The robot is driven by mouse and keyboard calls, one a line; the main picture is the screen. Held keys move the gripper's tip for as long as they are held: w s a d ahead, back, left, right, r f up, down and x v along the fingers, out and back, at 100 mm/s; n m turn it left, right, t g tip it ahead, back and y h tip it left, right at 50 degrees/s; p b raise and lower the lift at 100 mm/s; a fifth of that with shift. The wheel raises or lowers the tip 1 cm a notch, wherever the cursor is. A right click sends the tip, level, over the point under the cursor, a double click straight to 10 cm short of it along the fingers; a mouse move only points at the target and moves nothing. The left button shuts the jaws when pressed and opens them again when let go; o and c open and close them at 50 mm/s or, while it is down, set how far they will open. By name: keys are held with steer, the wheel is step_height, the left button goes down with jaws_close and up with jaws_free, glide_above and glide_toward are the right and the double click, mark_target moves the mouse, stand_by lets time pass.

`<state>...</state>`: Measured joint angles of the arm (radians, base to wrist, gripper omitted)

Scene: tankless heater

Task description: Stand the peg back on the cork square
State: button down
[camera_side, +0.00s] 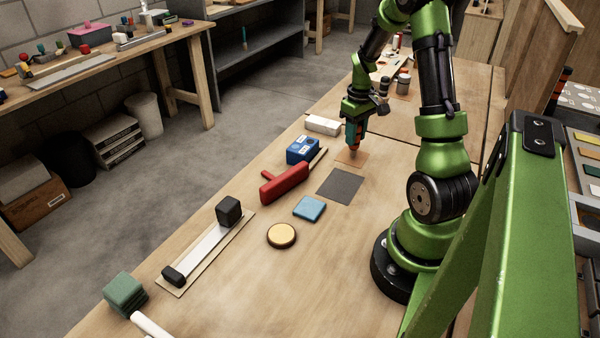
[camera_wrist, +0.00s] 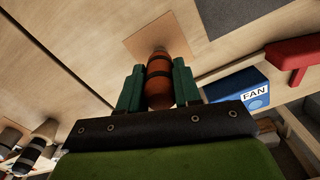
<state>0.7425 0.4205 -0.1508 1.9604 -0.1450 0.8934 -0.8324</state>
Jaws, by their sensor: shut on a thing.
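My gripper (camera_side: 355,138) points down over the cork square (camera_side: 351,158) in the side view. It is shut on the peg (camera_side: 354,151), which is orange-brown with dark bands and held about upright. In the wrist view the peg (camera_wrist: 159,68) sits between the two green fingers of my gripper (camera_wrist: 157,84). Its lower end lies over the cork square (camera_wrist: 142,40), near the edge closest to the gripper. I cannot tell whether the peg touches the cork. The fingers hide part of the peg.
A dark grey square (camera_side: 340,186) lies just in front of the cork. Several small bottles (camera_side: 403,82) stand behind. Bare table surrounds the cork's right side.

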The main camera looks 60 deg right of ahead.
steer(key=shift+f, duration=0.5)
stand_by(0.5)
steer(key=c, duration=0.7)
jaws_free()
step_height(320, 180, up, 17)
steer(key=shift+f, duration=0.1)
